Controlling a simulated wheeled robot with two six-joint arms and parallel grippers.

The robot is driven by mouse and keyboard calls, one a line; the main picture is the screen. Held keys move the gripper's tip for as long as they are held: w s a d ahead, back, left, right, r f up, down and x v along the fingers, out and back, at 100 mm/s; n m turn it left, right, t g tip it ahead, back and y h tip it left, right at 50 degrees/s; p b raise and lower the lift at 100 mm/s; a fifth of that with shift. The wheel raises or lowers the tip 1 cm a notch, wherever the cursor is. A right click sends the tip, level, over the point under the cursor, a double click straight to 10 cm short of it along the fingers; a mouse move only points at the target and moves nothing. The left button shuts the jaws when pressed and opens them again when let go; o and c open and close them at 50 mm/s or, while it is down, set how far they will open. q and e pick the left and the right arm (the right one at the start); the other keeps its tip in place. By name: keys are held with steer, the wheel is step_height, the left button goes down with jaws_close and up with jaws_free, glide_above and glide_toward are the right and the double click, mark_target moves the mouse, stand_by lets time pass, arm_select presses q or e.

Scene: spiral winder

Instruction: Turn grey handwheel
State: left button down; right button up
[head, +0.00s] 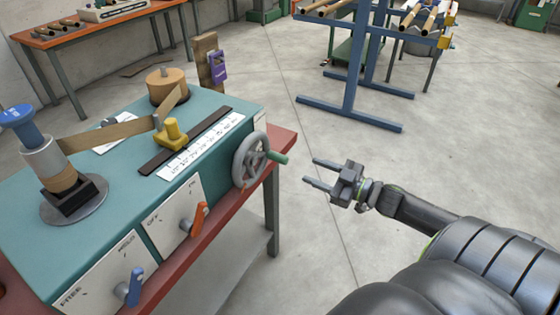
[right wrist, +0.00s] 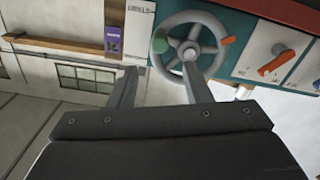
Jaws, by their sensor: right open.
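The grey handwheel (head: 249,160) is mounted on the right end of the teal winder (head: 221,104). It has spokes, a green handle (head: 278,158) sticking out to the right and a small orange mark at its rim. My right gripper (head: 309,172) is open and empty, to the right of the wheel and apart from it, with its fingers pointing toward it. In the right wrist view the handwheel (right wrist: 190,45) is ahead of the fingers, with the green handle (right wrist: 160,46) at its left between the fingertips' directions. My left gripper is not in view.
An orange lever (head: 199,217) and a blue lever (head: 135,287) are on the winder's front panels. A red bench edge (head: 280,145) runs under the winder. A blue rack (head: 350,90) stands behind on the floor. The floor around my right gripper is clear.

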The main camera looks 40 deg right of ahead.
mark_target(287, 161)
steer(key=p+x, duration=0.2)
steer(key=x, duration=0.9)
steer(key=shift+w+a, duration=0.1)
steer(key=shift+w, duration=0.05)
jaws_close()
